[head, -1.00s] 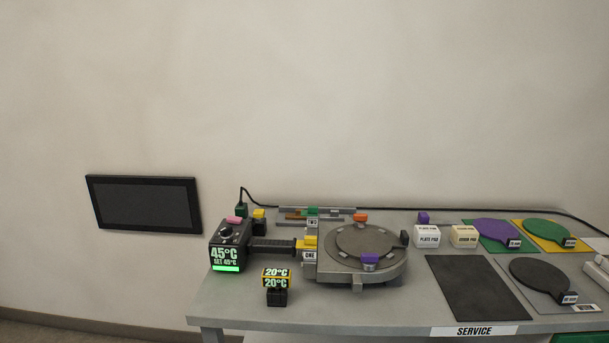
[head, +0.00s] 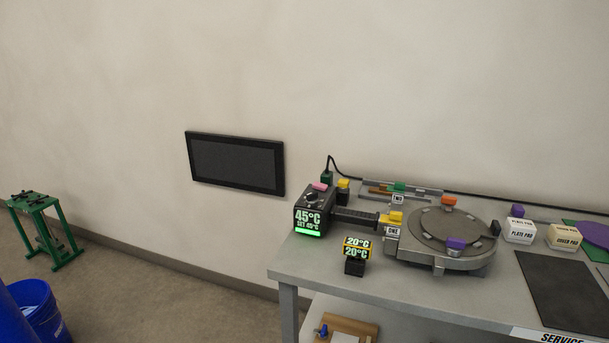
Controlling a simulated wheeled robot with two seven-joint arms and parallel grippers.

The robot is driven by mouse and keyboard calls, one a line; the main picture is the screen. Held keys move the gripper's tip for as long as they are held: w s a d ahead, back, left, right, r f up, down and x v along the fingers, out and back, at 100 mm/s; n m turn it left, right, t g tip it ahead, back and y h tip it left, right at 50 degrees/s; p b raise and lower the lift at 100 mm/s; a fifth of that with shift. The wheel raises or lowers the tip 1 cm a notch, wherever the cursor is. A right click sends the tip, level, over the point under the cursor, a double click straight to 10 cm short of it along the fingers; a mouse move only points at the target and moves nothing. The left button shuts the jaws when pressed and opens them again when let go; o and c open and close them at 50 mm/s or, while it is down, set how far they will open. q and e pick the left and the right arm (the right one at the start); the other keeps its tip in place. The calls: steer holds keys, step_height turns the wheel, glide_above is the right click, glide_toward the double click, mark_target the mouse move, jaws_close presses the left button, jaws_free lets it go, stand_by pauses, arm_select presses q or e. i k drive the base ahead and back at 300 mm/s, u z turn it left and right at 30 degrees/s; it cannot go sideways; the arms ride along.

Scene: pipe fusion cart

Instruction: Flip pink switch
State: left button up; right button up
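The pink switch (head: 320,186) is a small pink cap on top of the black controller box (head: 313,213) at the left end of the grey cart. The box shows 45°C and "SET 45°C" above a lit green bar. A dark round knob (head: 311,197) sits just in front of the pink switch. I cannot tell the switch's on or off position at this size. Neither of my grippers shows in the head view.
The cart (head: 400,297) also holds a 20°C display (head: 356,248), a round grey plate fixture (head: 452,230), and white and cream pad boxes. A green stand (head: 45,230) and blue bucket (head: 38,312) stand on the floor at left. Floor between is clear.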

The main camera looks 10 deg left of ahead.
mark_target(318, 185)
steer(key=u, duration=1.55)
steer(key=i, duration=2.65)
steer(key=z, duration=3.3)
